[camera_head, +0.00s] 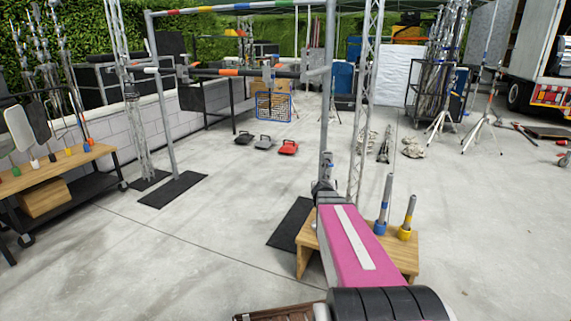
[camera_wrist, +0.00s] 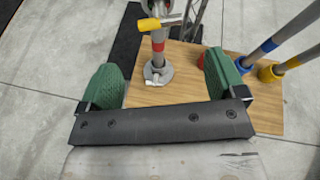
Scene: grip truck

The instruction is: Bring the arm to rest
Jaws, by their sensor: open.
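In the wrist view my gripper (camera_wrist: 163,82) is open, its two green-padded fingers wide apart with nothing between them. It is over a wooden stand (camera_wrist: 185,88). A grey post with a red band (camera_wrist: 158,45) and a yellow-handled clamp (camera_wrist: 160,22) stands upright on the stand, beyond the fingertips. In the head view my pink arm (camera_head: 345,245) reaches forward over the wooden stand (camera_head: 305,262); the gripper is hidden from that side.
A blue-collared post (camera_head: 383,205) and a yellow-collared post (camera_head: 407,218) stand at the stand's right. A metal frame upright (camera_head: 328,110) rises close beyond the arm. A workbench (camera_head: 60,170) is at left. Three weights (camera_head: 264,143) lie farther back.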

